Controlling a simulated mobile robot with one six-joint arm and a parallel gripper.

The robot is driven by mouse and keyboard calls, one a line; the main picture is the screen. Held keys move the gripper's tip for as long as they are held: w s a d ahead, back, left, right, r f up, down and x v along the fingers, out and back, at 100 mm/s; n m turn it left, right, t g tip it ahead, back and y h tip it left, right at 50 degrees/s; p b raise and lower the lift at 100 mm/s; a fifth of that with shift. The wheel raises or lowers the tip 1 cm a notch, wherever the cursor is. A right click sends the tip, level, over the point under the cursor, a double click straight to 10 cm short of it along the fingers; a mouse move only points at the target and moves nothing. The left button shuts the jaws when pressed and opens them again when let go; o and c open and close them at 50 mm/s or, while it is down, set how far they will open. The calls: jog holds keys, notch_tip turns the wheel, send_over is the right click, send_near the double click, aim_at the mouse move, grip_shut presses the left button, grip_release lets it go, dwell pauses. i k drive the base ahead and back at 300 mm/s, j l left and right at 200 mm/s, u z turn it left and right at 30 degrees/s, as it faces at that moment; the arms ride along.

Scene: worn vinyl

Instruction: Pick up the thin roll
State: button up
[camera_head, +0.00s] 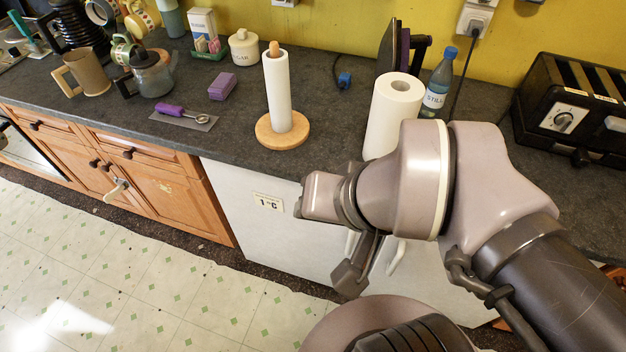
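The thin roll (277,92) is a slim white paper roll upright on a wooden stand with a round base (282,130) and a rounded peg showing above it. It stands on the dark worktop near the front edge. A thicker white roll (393,115) stands to its right, its lower part hidden behind my arm. My gripper (340,240) is in front of the worktop, below and right of the thin roll and apart from it.
A blue-capped bottle (438,84), an iron (396,50) and a black toaster (572,110) stand to the right. A sugar jar (244,48), purple sponges (222,86) and a purple-handled scoop (184,115) lie left. Worktop between the scoop and thin roll is clear.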

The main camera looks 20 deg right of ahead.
aim_at(276, 72)
jog(key=i+j, duration=0.65)
jog(key=j, duration=0.2)
jog(key=z, duration=0.05)
